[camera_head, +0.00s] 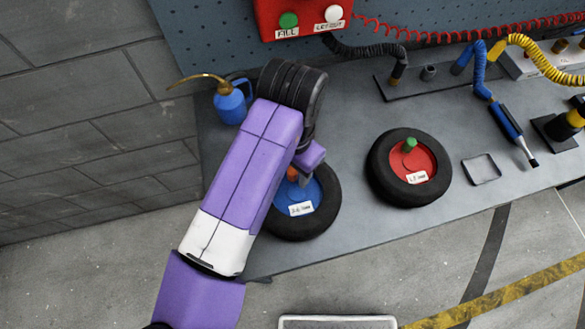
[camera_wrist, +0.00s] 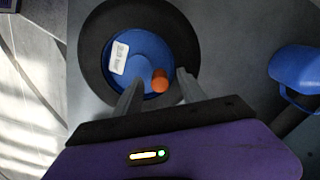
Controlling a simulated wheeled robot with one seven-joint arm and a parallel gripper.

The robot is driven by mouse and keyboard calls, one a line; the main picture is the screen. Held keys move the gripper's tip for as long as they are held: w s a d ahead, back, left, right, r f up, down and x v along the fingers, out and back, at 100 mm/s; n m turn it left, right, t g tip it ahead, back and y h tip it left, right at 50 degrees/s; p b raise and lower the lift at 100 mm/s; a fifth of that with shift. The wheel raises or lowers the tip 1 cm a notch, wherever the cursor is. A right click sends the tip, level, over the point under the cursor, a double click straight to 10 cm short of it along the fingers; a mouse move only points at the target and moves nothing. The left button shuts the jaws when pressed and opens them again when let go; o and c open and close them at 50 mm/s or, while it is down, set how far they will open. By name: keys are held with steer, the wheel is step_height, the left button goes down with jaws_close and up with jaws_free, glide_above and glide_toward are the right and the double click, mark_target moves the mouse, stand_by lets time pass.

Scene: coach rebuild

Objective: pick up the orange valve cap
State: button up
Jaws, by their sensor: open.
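The orange valve cap (camera_wrist: 160,82) stands on the blue hub (camera_wrist: 148,60) of a black-tyred wheel (camera_wrist: 96,45). In the head view the cap (camera_head: 292,172) shows only in part beside my arm, on the blue-hubbed wheel (camera_head: 318,222) lying on the bench. My gripper (camera_wrist: 158,84) is open above this wheel, its two fingers reaching to either side of the cap. The cap seems to lie between the fingertips, nearer the right one; I cannot tell the height gap.
A red-hubbed wheel with a green cap (camera_head: 409,145) lies to the right. A blue oil can (camera_head: 231,104) stands close behind my arm on the left. A small square tray (camera_head: 482,169) and hoses on tools lie farther right. The bench's front edge (camera_head: 400,233) is near.

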jaws_close()
steer(key=shift+r, duration=0.15)
step_height(320, 180, up, 19)
steer(key=b, duration=0.1)
step_height(320, 180, up, 5)
steer(key=p, duration=0.4)
glide_above(292, 169)
steer(key=shift+s, duration=0.1)
stand_by(0.5)
